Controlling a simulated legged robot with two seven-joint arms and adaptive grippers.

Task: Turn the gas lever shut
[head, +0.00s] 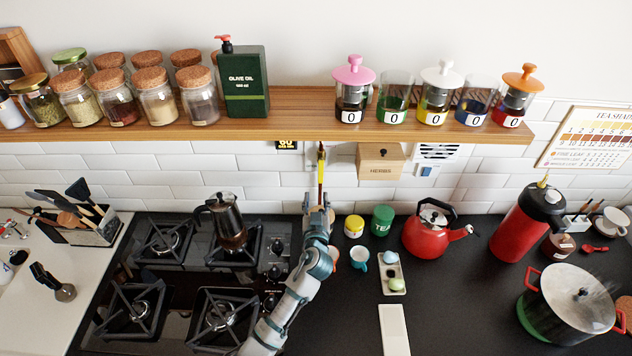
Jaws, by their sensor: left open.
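A narrow upright yellow piece, seemingly the gas lever (321,172), shows against the white tiled wall just under the wooden shelf. Its upper end is dark, and its lower end is covered by my left gripper (319,204). My left gripper is open and reaches up to the wall at the lower end of this piece. I cannot tell whether the fingers touch it or stand around it. The gas hob (188,275) lies left of my arm, with a moka pot (228,222) on its back right burner. My right gripper is out of view.
The wooden shelf (290,125) with jars and an olive oil can (245,82) overhangs the spot. A herbs box (380,162) is close on the right. Yellow and green tins (382,220), a cup (359,258) and a red kettle (432,232) stand right of my gripper.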

